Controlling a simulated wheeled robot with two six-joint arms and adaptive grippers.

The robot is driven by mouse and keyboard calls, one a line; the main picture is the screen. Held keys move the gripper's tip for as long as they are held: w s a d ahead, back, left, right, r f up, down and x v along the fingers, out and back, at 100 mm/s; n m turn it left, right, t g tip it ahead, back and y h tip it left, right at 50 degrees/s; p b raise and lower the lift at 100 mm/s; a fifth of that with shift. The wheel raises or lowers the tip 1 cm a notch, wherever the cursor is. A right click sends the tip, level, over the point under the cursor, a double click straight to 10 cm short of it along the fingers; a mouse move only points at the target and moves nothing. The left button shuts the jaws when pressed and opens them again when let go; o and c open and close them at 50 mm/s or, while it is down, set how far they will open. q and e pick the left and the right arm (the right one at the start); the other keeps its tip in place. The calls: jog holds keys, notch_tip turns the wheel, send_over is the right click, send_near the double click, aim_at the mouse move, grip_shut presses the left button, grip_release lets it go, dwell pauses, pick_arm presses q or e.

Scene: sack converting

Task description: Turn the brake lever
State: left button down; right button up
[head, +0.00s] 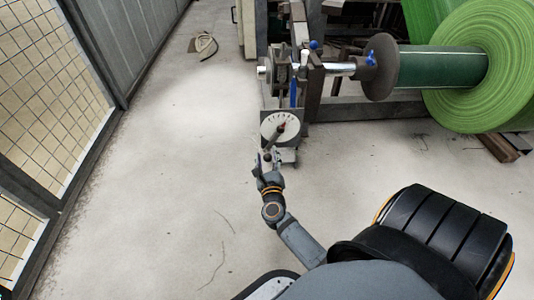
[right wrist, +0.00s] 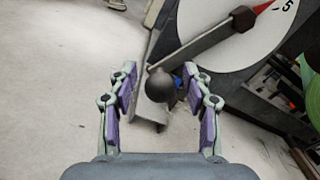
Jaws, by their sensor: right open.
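The brake lever is a grey bar (right wrist: 208,42) with a dark ball knob (right wrist: 160,84) at its near end and a red pointer tip close to the "5" on a white round dial (right wrist: 230,30). In the head view the dial (head: 272,122) stands on a low stand by the roll machine. My right gripper (head: 264,162) is just in front of the dial. In the right wrist view its purple-padded fingers (right wrist: 160,88) are open, one on each side of the knob, with visible gaps. My left gripper is out of view.
A large green roll (head: 470,75) on a shaft stands at the back right, with the machine frame (head: 312,95) beside the dial. A mesh fence (head: 50,90) runs along the left. A small brown object (head: 205,46) lies on the floor. The floor left of the dial is clear.

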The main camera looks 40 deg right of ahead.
jog(key=v, duration=0.7)
jog(key=shift+s+a, duration=0.15)
jog(key=shift+s, duration=0.1)
